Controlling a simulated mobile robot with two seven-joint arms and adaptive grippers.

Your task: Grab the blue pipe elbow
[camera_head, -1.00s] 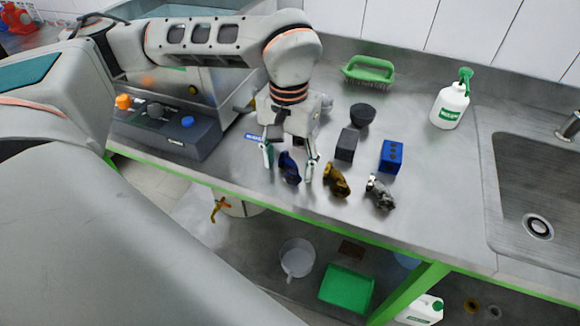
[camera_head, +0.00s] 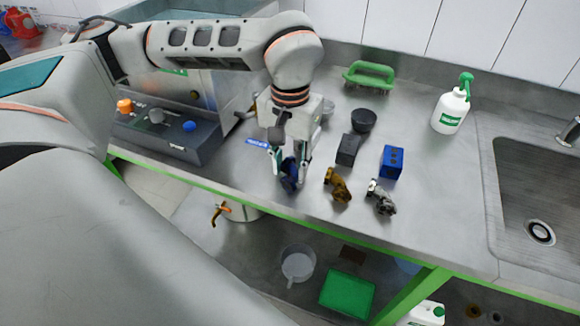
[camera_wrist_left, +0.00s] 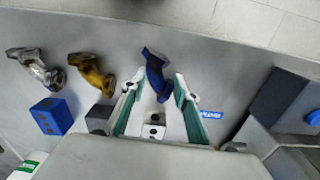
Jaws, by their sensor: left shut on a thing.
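The blue pipe elbow (camera_head: 289,174) is at the front of the steel counter, left of the brass elbow. In the left wrist view the blue elbow (camera_wrist_left: 156,76) lies between the fingertips. My left gripper (camera_head: 290,180) points down and is shut on the elbow, with one finger on each side; it also shows in the left wrist view (camera_wrist_left: 156,84). The elbow seems at counter height; I cannot tell whether it still touches the surface. My right gripper is not in view.
A brass elbow (camera_head: 337,185) and a silver elbow (camera_head: 380,197) lie to the right. Behind them are a dark block (camera_head: 348,149), a blue block (camera_head: 392,161) and a black bowl (camera_head: 363,120). A control box (camera_head: 180,137) stands left. The sink (camera_head: 540,190) is far right.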

